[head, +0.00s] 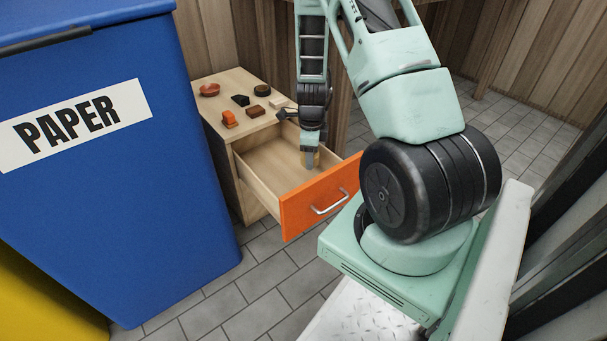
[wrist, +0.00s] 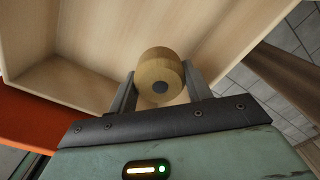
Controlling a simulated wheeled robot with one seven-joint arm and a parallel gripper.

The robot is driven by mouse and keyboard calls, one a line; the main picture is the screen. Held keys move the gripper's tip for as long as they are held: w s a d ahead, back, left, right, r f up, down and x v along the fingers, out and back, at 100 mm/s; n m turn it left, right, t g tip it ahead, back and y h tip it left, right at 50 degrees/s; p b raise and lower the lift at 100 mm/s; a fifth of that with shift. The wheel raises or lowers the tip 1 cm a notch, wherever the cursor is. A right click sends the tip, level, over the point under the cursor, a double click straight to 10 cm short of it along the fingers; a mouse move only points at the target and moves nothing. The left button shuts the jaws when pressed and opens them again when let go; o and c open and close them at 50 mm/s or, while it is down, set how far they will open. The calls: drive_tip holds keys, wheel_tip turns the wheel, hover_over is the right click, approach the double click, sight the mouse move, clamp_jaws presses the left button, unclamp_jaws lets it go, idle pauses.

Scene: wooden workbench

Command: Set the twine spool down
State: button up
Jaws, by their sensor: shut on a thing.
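The twine spool (wrist: 158,70) is a tan, round roll with a dark centre hole in its near end. My gripper (wrist: 158,92) is shut on it, with one grey finger on each side. In the head view my gripper (head: 311,160) points down inside the open drawer (head: 262,161), and the spool between its fingers is small and mostly hidden. The wrist view shows the pale drawer floor behind the spool. I cannot tell whether the spool touches the drawer floor.
The drawer has an orange front (head: 318,197) with a metal handle. Several small items, including a red bowl-like one (head: 209,90) and an orange one (head: 229,119), sit on the cabinet top (head: 222,78). A blue paper bin (head: 110,215) stands close on the left.

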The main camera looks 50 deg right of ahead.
wheel_tip(320, 180, down, 6)
drive_tip(key=b, duration=0.3)
drive_tip(key=o, duration=1.1)
drive_tip(key=shift+f, duration=0.1)
